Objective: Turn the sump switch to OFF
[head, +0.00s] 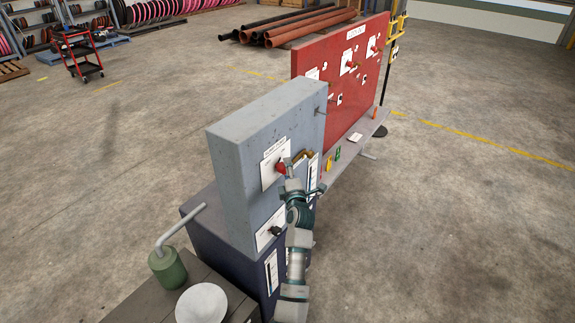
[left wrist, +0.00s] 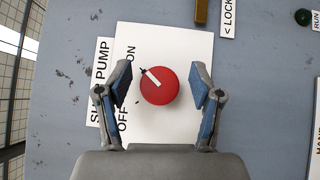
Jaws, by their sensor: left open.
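The sump switch is a round red knob (left wrist: 162,88) with a white pointer, on a white plate (left wrist: 185,45) marked SUMP PUMP, ON and OFF. In the left wrist view the pointer aims up and left, toward the ON lettering; OFF is lower left. In the head view the knob (head: 280,168) sits on the grey panel's face (head: 292,130). My left gripper (left wrist: 161,80) is open, one finger on each side of the knob, with visible gaps. In the head view the gripper (head: 287,163) is at the knob. My right gripper is not in view.
A black knob (head: 275,232) sits lower on the grey panel. A brass part (head: 303,155) is close beside the gripper. A red board (head: 340,80) with several fittings stands behind. A green canister (head: 167,267) and white disc (head: 201,303) are at the front left.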

